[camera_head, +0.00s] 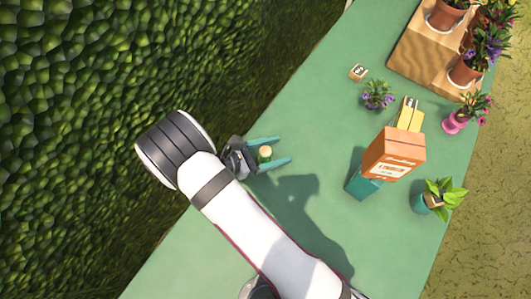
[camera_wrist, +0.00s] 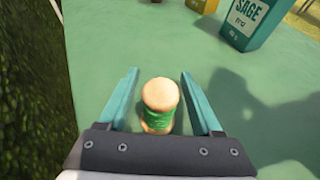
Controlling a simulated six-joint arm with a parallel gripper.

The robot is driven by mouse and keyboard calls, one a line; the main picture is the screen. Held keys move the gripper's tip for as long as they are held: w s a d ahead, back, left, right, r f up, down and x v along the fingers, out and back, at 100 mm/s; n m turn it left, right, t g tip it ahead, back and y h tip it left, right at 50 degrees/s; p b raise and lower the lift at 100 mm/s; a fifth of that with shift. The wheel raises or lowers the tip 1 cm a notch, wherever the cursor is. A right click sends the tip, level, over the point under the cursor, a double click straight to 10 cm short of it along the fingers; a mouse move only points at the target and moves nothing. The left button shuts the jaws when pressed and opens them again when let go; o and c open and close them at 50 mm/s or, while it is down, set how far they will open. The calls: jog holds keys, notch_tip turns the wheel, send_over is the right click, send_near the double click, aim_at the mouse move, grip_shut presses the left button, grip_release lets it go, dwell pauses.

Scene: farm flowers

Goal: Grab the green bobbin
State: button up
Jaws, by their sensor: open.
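The green bobbin (camera_wrist: 158,118) is a wooden spool with pale round ends and green thread around its middle. It stands on the green table between the two teal fingers of my gripper (camera_wrist: 157,92) in the wrist view, with a visible gap on each side. In the head view, the bobbin (camera_head: 265,154) shows between the fingers of my gripper (camera_head: 277,151) near the table's left edge. The gripper is open and does not appear to touch the bobbin.
A teal box labelled SAGE (camera_wrist: 247,22) and an orange box (camera_head: 394,153) stand to the right. A hedge (camera_head: 90,90) borders the table's left edge.

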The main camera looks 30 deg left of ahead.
grip_shut()
dwell(0.3)
